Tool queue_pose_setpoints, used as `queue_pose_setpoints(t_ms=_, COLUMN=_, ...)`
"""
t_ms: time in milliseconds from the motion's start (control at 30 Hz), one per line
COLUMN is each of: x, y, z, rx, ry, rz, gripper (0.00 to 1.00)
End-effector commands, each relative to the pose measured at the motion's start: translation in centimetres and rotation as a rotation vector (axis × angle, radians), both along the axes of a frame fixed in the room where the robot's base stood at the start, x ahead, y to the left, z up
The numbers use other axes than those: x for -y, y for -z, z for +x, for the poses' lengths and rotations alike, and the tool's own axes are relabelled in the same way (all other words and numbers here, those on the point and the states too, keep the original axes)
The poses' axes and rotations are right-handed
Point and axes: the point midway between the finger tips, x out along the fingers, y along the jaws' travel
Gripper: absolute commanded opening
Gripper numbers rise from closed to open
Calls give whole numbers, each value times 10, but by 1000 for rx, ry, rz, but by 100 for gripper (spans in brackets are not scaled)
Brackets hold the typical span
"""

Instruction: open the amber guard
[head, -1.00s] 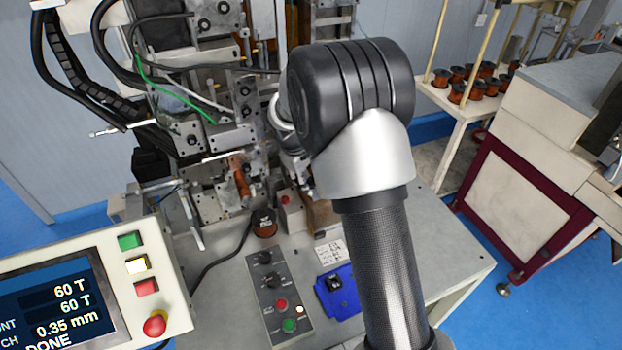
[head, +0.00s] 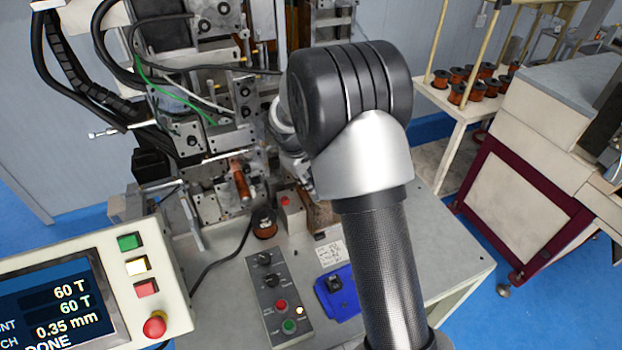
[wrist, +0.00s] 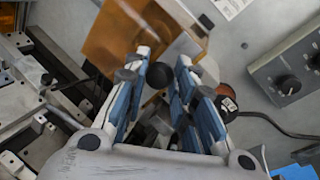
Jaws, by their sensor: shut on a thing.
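The amber guard (wrist: 130,35) is a see-through orange panel at the top of the wrist view, tilted, with a pale edge. In the head view a brown-amber part of it (head: 320,214) shows beside my arm, just right of the red-button box. My gripper (wrist: 160,68) has its two blue-and-grey fingers on either side of a dark round knob (wrist: 160,75) in front of the guard, and is shut on it. How the knob joins the guard is hidden. In the head view my arm hides most of the gripper and the guard.
A copper spool (wrist: 228,100) stands close to the right finger. A switch panel (head: 278,295), a blue tray (head: 338,292) and a small red-button box (head: 291,212) are on the bench. The winder's metal plates (head: 225,205) stand left of the gripper.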

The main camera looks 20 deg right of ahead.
Motion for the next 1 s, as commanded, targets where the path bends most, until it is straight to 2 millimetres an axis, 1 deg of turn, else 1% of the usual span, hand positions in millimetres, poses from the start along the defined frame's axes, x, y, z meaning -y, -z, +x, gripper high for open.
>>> queue_pose_setpoints(t_ms=367, x=0, y=0, z=0, rx=0, ry=0, rz=0, gripper=0)
queue_pose_setpoints(t_ms=467, x=7, y=0, z=0, rx=0, ry=2, rz=0, gripper=0)
queue_pose_setpoints(t_ms=567, x=27, y=0, z=0, rx=0, ry=5, rz=0, gripper=0)
queue_pose_setpoints(t_ms=700, x=64, y=-1, z=-1, rx=0, ry=7, rz=0, gripper=0)
queue_pose_setpoints(t_ms=800, x=85, y=-1, z=-1, rx=-1, ry=5, rz=1, gripper=0)
queue_pose_setpoints(t_ms=900, x=99, y=-1, z=0, rx=1, ry=3, rz=0, gripper=0)
queue_pose_setpoints(t_ms=1000, x=103, y=0, z=0, rx=0, ry=1, rz=0, gripper=0)
